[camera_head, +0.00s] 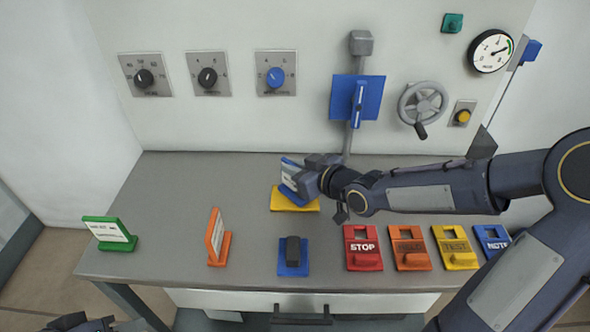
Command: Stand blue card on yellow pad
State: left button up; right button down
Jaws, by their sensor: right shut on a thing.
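The blue card (289,165), with a white printed face, is upright or slightly tilted over the yellow pad (312,206) near the middle of the table. My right gripper (304,181) is shut on the card and hides its right part. The card's lower edge is close above or touching the pad; I cannot tell which. My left gripper (80,323) shows only as dark parts at the bottom left edge, far from the card, and its jaws cannot be made out.
A green card (108,232) and an orange card (217,239) stand to the left. A blue-based black switch (293,255) and a row of coloured blocks, beginning with a red STOP block (362,248), line the front. The wall holds dials and a handwheel (422,104).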

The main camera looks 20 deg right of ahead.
jog(key=shift+f, duration=0.2)
jog(key=c, duration=1.5)
grip_release()
jog(key=shift+r, duration=0.1)
